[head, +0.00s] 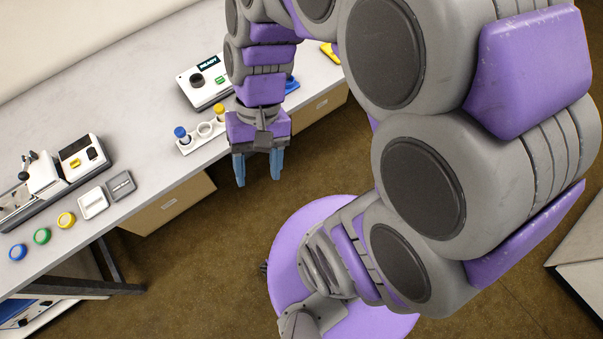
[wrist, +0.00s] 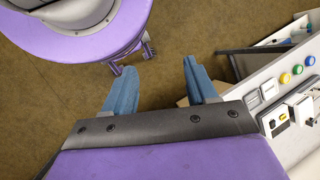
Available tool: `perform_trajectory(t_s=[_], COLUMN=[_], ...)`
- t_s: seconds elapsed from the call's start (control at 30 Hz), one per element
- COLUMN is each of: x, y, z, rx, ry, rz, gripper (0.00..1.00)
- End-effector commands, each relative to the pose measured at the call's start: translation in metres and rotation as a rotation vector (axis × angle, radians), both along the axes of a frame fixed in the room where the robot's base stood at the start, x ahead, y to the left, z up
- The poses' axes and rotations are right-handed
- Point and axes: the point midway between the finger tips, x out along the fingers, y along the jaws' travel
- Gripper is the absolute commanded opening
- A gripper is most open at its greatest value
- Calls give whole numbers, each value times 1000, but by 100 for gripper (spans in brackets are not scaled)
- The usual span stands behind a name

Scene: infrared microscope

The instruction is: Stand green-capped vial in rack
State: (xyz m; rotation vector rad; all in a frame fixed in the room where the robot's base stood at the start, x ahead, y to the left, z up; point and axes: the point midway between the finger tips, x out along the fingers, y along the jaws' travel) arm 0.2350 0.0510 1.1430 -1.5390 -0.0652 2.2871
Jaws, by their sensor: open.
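My gripper (head: 257,181) points down with its two blue fingers apart and nothing between them. It hangs in front of the bench edge, over the brown floor. The wrist view also shows the open fingers (wrist: 159,70) with only floor between them. The white rack (head: 190,147) stands near the bench's front edge, just left of my gripper. It holds a blue-capped vial (head: 181,134) at its left and a yellow-capped vial (head: 219,113) at its right. The middle place (head: 204,129) looks empty.
A white instrument with a READY screen (head: 208,62) stands behind the rack. Another instrument (head: 83,157) is at the left, near two small square trays (head: 93,203) and blue, green (head: 42,236) and yellow discs. A drawer unit (head: 168,204) is under the bench.

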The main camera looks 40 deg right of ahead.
Motion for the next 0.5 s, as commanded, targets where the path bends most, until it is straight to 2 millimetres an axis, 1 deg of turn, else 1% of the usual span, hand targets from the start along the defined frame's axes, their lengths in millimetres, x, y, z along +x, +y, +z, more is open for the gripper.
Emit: perform_trajectory(t_s=[0.03, 0.1, 0.2, 0.33, 0.5], x=[-11, -26, -42, -56, -63], y=[-4, -13, -25, -40, -49], z=[2, 2, 4, 4, 4], rx=[-42, -100, -173, -243, -284], ry=[-37, -78, -137, -191, -223], rz=[41, 97, 164, 225, 260], gripper=[57, 57, 57, 57, 57])
